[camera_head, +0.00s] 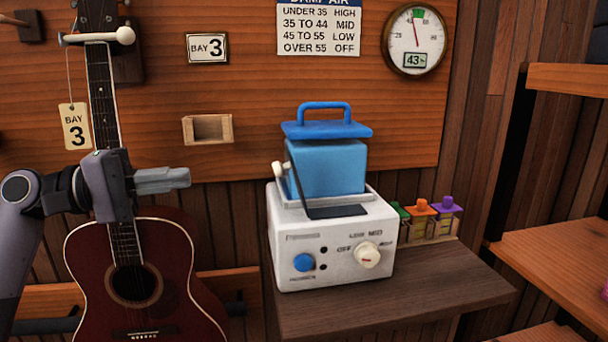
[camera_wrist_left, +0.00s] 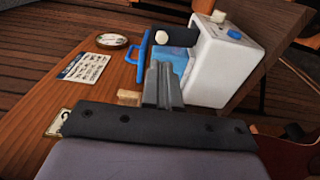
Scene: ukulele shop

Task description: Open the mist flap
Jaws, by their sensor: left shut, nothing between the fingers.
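A white humidifier (camera_head: 330,245) with a blue tank (camera_head: 328,168) and a blue-handled lid (camera_head: 326,130) stands on a dark wood shelf. A dark flap (camera_head: 335,212) shows at the foot of the tank, and a pale knob (camera_head: 279,169) sticks out at the tank's left. In the left wrist view the dark flap (camera_wrist_left: 177,37) and pale knob (camera_wrist_left: 160,36) lie just beyond my fingers. I cannot tell how far the flap is open. My left gripper (camera_head: 186,178) is shut and empty, left of the knob and apart from it. My right gripper is not in view.
A dark red guitar (camera_head: 175,270) hangs behind my left arm. A small wooden box (camera_head: 208,129) is on the wall. Small bottles with coloured caps (camera_head: 420,208) stand right of the humidifier. The dial on the wall (camera_head: 415,40) reads 43. The shelf's right front (camera_head: 450,291) is clear.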

